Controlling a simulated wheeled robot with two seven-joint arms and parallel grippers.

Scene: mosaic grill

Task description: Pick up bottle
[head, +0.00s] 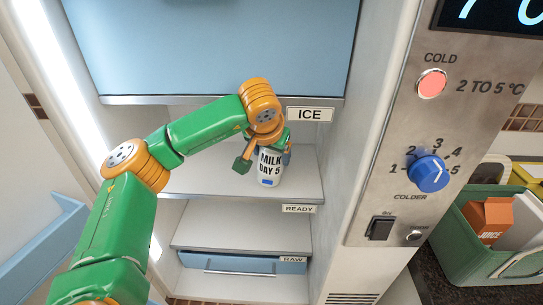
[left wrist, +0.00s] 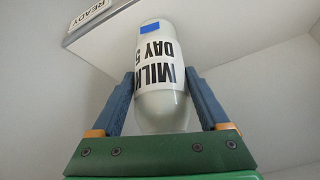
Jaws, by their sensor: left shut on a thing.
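A white bottle (head: 269,167) labelled "MILK DAY 5" is inside the fridge, at the front of the shelf marked READY. My left gripper (head: 266,152) reaches in from the left and is shut on the bottle. In the left wrist view the bottle (left wrist: 160,75) sits between the two blue fingers of the gripper (left wrist: 163,100), with its label upside down in the picture and a blue square near one end. I cannot tell whether the bottle touches the shelf. My right gripper is not in view.
The READY shelf (head: 225,188) is otherwise bare where visible. A blue ICE door (head: 215,50) is above; a blue RAW drawer (head: 240,263) is below. The control panel with blue knob (head: 428,174) is at right, beside a green crate (head: 475,240) holding a juice carton (head: 489,221).

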